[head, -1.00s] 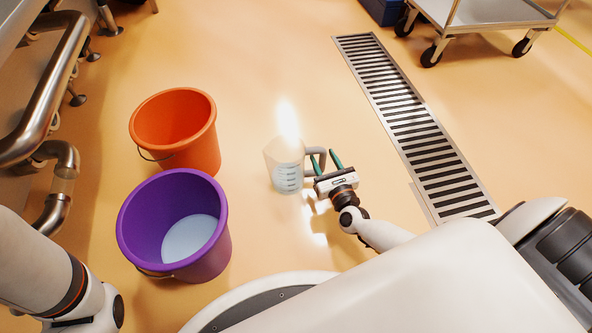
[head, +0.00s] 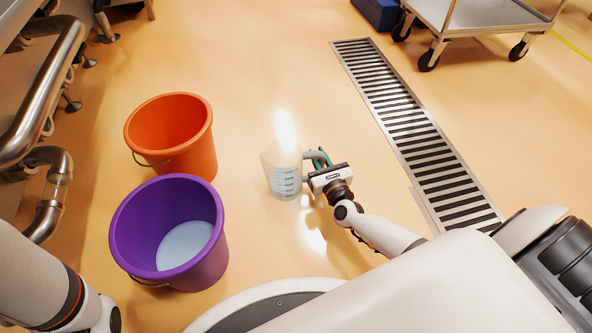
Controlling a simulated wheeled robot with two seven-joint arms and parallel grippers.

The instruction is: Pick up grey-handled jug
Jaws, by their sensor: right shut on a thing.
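The grey-handled jug (head: 284,176) stands on the floor in the middle of the head view. It is translucent, with dark measuring marks on its side. Its grey handle (head: 311,154) is on its right side. My right gripper (head: 318,160) is at the handle, with its green fingers closed around it. The fingertips are partly hidden. My left gripper is not in view; only part of my left arm shows at the lower left.
An orange bucket (head: 172,138) and a purple bucket (head: 170,232) with pale content stand left of the jug. A slotted floor drain (head: 418,128) runs to the right. A wheeled cart (head: 480,18) stands at the upper right. Steel pipes (head: 40,100) line the left edge.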

